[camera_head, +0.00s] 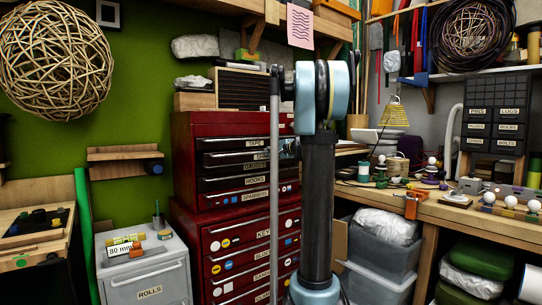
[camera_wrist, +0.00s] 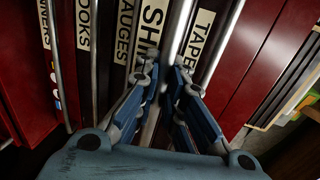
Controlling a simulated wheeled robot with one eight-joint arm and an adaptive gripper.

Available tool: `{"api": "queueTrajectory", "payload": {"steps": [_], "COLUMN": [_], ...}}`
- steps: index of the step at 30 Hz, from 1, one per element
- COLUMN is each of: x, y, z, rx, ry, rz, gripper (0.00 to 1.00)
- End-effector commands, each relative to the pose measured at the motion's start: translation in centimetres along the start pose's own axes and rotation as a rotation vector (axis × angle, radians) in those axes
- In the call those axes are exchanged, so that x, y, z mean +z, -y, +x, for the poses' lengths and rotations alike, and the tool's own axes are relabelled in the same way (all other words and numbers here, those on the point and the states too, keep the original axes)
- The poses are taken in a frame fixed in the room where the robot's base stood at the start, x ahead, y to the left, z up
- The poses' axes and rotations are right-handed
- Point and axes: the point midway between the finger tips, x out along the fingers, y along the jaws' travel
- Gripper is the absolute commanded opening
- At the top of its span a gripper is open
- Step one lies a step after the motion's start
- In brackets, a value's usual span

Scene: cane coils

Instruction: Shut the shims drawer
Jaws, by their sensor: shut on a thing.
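The shims drawer (camera_wrist: 147,38) shows its label in the wrist view, between the gauges and tape drawers. Its bar handle (camera_wrist: 177,28) looks large and close, and the drawer seems to stand somewhat out; how far I cannot tell. My gripper (camera_wrist: 166,82) has its two fingers on either side of this handle and is shut on it. In the head view the shims drawer (camera_head: 262,156) shows partly in the upper red cabinet, its right side hidden by my arm. My gripper is mostly hidden behind my arm there.
The red cabinet (camera_head: 187,150) holds several labelled drawers. A grey rolls cabinet (camera_head: 150,275) stands to its left with small items on top. A cluttered wooden workbench (camera_head: 465,221) lies to the right, with bins (camera_head: 378,282) below it.

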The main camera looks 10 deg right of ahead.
Motion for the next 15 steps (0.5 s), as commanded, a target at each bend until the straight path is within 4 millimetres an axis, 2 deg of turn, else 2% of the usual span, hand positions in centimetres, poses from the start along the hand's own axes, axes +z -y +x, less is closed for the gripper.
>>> {"api": "queueTrajectory", "payload": {"steps": [9,15], "x": [0.0,0.0], "y": [0.6,0.7], "z": [3.6,4.3], "rx": [0.002,0.002], "ry": [0.001,0.0], "rz": [-0.003,-0.002], "gripper": [0.0,0.0]}}
